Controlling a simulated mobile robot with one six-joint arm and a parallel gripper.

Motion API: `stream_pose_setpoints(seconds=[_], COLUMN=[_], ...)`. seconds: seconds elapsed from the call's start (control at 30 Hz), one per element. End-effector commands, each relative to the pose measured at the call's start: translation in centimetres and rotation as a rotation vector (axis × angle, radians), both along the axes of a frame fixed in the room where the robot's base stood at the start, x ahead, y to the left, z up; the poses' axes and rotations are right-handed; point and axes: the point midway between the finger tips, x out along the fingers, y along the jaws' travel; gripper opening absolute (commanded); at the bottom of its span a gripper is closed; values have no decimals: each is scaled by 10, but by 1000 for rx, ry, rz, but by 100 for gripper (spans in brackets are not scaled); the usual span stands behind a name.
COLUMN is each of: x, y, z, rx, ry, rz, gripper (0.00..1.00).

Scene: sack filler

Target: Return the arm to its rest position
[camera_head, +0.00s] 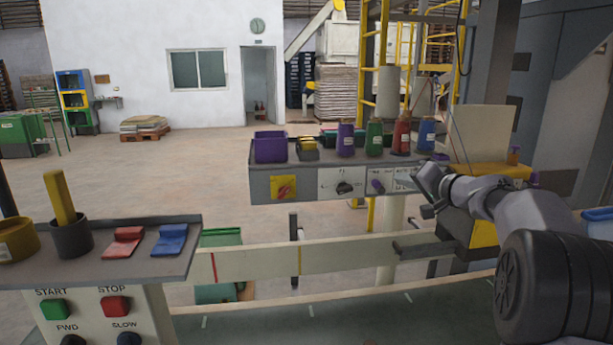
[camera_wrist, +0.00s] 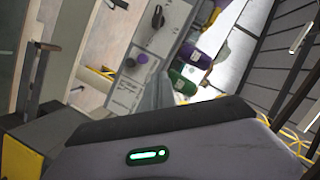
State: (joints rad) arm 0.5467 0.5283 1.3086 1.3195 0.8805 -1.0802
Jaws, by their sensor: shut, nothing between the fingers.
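My gripper (camera_head: 420,188) is at the right of the head view, at the end of my arm that comes in from the lower right. It is shut and empty. It is in front of the right end of the grey control panel (camera_head: 325,187), near the labelled plate; whether it touches the panel I cannot tell. The panel carries a black knob (camera_head: 344,188), a purple knob (camera_head: 377,186) and a red-and-yellow switch (camera_head: 284,188). In the tilted wrist view, the panel face (camera_wrist: 128,93) with its knobs shows beyond my gripper (camera_wrist: 155,93).
Purple, green, red and blue bottles (camera_head: 346,140) and a purple bin (camera_head: 270,147) stand on the panel's shelf. A yellow machine part (camera_head: 484,228) is close below my arm. A pale rail (camera_head: 340,260) runs beneath. A START/STOP console (camera_head: 110,300) stands at left.

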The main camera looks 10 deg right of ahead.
Motion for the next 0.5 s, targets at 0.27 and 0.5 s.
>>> stream_pose_setpoints(seconds=[0.27, 0.5], x=[-190, -388], y=[218, 267], z=[-14, -104], rx=[-97, -287], ry=[398, 673], rz=[240, 248], gripper=[0, 0])
